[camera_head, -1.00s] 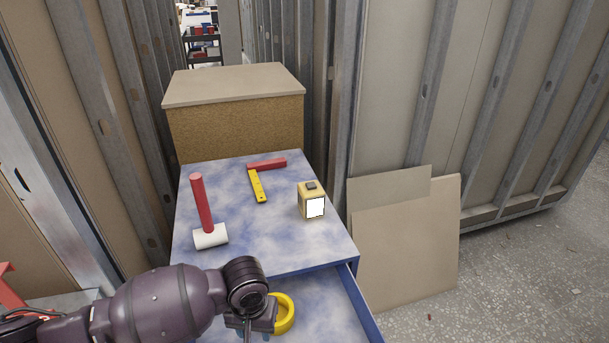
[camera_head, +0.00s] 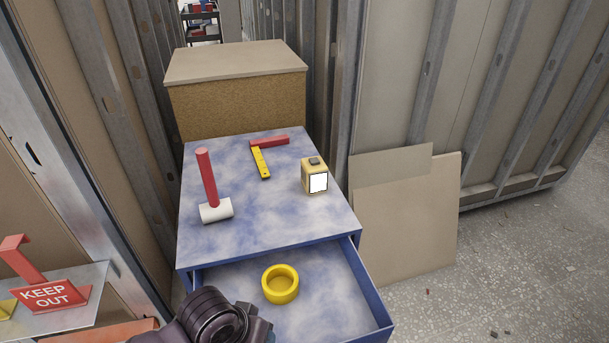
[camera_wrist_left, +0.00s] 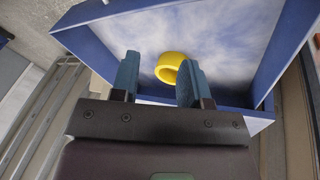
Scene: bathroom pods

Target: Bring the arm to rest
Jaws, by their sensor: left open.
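My left arm comes in at the bottom of the head view, where its wrist shows and its fingertips are hidden. In the left wrist view my left gripper (camera_wrist_left: 158,82) is open, its two blue fingers apart with nothing between them. A yellow ring (camera_head: 280,284) lies in the open blue drawer (camera_head: 368,287). The ring also shows in the left wrist view (camera_wrist_left: 170,66), beyond the fingers and apart from their grip. My right gripper is not in view.
On the blue cabinet top (camera_head: 250,215) are a red-handled mallet (camera_head: 208,182), a red and yellow square (camera_head: 262,160) and a yellow box-like tool (camera_head: 314,174). A red KEEP OUT sign (camera_head: 45,296) stands at the left. Boards (camera_head: 405,220) lean at the right.

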